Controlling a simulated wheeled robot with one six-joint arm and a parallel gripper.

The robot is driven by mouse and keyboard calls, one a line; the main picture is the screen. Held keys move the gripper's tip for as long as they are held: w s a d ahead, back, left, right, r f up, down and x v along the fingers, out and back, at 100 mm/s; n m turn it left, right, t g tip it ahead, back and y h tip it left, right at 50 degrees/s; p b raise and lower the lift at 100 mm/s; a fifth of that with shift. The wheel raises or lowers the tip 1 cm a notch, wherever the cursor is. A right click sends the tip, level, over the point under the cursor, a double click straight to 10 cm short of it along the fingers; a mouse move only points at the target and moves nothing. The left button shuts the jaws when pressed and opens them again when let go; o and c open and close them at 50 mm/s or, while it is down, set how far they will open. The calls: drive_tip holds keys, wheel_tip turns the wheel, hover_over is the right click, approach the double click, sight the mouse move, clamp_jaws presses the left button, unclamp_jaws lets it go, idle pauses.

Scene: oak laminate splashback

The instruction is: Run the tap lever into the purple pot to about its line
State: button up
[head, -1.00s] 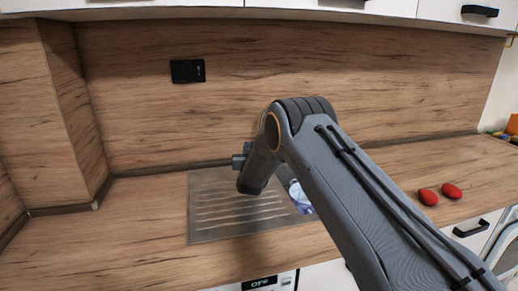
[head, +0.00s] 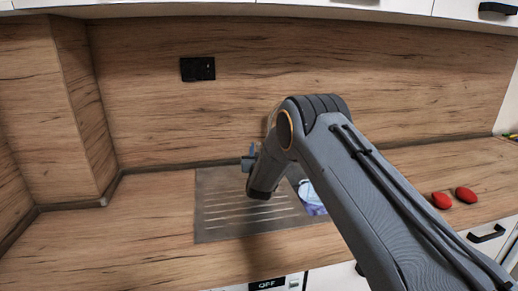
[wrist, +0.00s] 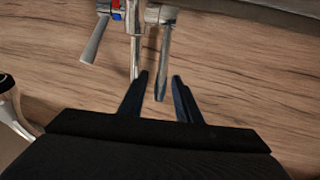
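In the wrist view a metal tap with red and blue marks stands at the top. One grey lever (wrist: 163,62) hangs down between the dark fingers of my gripper (wrist: 161,82), with gaps visible beside it. A second lever (wrist: 95,40) sticks out at the left, outside the fingers. My gripper is open. In the head view my arm hides most of the tap area. A white and violet item (head: 312,207) shows beside my arm at the sink. It may be the purple pot, but its shape and any line are hidden.
A metal drainboard (head: 218,220) lies left of my arm. Two red items (head: 441,200) lie on the wooden counter at the right. A black socket (head: 197,69) is on the splashback. The counter at the left is clear. A sign reading OFF (head: 267,284) is at the front edge.

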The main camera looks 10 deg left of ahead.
drive_tip(key=s+d+b, duration=0.1)
drive_tip(key=s, duration=0.5)
drive_tip(key=shift+s+f+b, duration=0.35)
drive_tip(key=shift+s+b, duration=0.05)
drive_tip(key=shift+o, duration=0.2)
drive_tip(key=shift+d, duration=0.1)
